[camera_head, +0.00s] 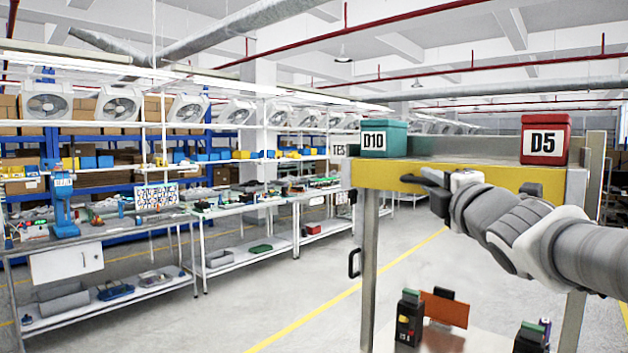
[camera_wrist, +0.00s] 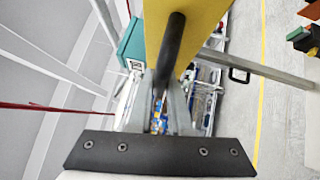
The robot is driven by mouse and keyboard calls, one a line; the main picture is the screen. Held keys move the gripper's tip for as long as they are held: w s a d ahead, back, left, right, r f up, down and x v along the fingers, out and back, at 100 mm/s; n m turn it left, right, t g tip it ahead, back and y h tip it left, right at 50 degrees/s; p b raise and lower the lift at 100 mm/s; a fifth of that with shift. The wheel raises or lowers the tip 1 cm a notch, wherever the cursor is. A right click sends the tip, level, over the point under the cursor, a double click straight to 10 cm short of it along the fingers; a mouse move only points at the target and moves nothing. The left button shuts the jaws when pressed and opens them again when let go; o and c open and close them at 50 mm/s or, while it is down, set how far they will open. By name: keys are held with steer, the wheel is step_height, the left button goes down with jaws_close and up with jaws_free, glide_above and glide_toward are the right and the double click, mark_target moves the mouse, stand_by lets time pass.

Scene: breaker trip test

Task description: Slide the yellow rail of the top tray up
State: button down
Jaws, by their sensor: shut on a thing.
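The yellow rail (camera_head: 380,176) runs along the front edge of the top tray (camera_head: 465,156) of the rack at the right. It fills the upper middle of the wrist view (camera_wrist: 205,30). A dark rounded bar (camera_wrist: 172,50) stands out in front of the rail's face. My gripper (camera_head: 424,181) is at the rail's front, left of its middle. In the wrist view its grey fingers (camera_wrist: 167,100) close around the dark bar. The head view hides the exact contact behind my fingers and wrist.
A teal D10 bin (camera_head: 385,138) and a red D5 bin (camera_head: 546,140) stand on the top tray. Below, a lower level holds breaker-like parts (camera_head: 410,318) and an orange-brown plate (camera_head: 444,308). A black handle (camera_head: 354,263) juts from the left post. Workbenches line the left.

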stand_by(0.7)
steer(key=shift+s+r+p, duration=0.1)
steer(key=shift+r+p, duration=1.65)
steer(key=shift+r, duration=1.1)
steer(key=c, duration=0.8)
jaws_free()
steer(key=shift+c, duration=0.2)
steer(key=shift+f, duration=0.1)
steer(key=shift+s, duration=0.15)
steer(key=s+f, duration=0.2)
steer(key=s, duration=1.4)
steer(key=shift+s+p, duration=0.35)
steer(key=shift+s, duration=0.05)
